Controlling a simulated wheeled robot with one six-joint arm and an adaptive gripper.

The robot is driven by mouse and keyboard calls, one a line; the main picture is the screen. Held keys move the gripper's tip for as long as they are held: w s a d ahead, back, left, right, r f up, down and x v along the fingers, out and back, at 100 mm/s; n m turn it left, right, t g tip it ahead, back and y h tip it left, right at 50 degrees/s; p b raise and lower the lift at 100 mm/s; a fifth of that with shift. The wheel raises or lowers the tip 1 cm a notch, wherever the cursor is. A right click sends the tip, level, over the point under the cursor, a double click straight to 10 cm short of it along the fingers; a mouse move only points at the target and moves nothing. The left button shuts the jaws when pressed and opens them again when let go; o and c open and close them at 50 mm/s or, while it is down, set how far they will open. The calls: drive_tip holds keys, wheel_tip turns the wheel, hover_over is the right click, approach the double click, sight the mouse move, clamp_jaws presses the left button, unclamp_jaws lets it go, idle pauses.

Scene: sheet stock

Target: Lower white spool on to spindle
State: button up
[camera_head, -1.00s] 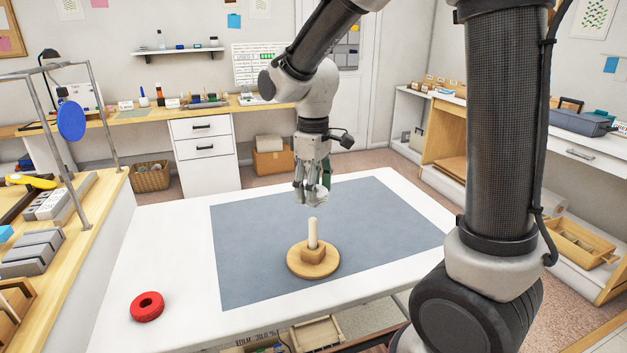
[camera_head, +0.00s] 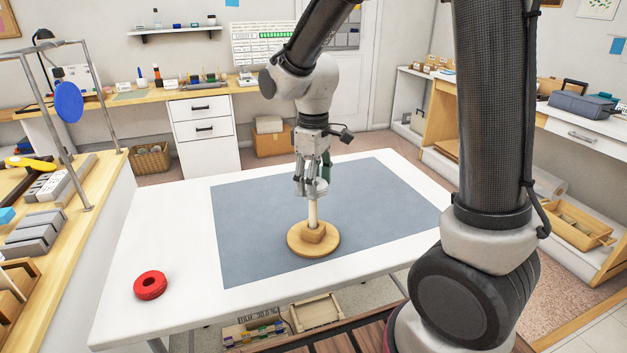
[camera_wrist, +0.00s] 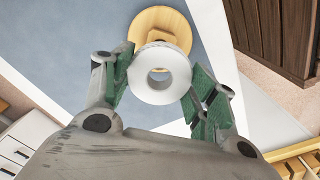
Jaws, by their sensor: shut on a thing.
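The white spool (camera_wrist: 158,73), a ring with a round hole, is between the green-padded fingers of my gripper (camera_wrist: 160,92). In the head view my gripper (camera_head: 312,188) is shut on the spool (camera_head: 319,187) and holds it at about the top of the spindle. The spindle is a pale upright peg (camera_head: 313,213) on a round wooden base (camera_head: 313,243) with a square block. The base also shows beyond the spool in the wrist view (camera_wrist: 175,20), where the peg is hidden. I cannot tell whether the peg tip is inside the hole.
The base stands on a grey-blue mat (camera_head: 250,220) on a white table (camera_head: 170,230). A red spool (camera_head: 150,285) lies at the table's left front. The mat around the base is clear. A side bench (camera_head: 110,185) with a metal frame stands at the left.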

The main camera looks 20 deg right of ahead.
drive_tip(key=shift+f, duration=0.1)
drive_tip(key=shift+f, duration=0.3)
idle(0.5)
drive_tip(key=shift+f, duration=0.35)
drive_tip(key=shift+f, duration=0.15)
drive_tip(key=shift+f, duration=0.7)
drive_tip(key=shift+f, duration=0.15)
idle(0.3)
drive_tip(key=shift+f, duration=0.75)
drive_tip(key=shift+f, duration=0.15)
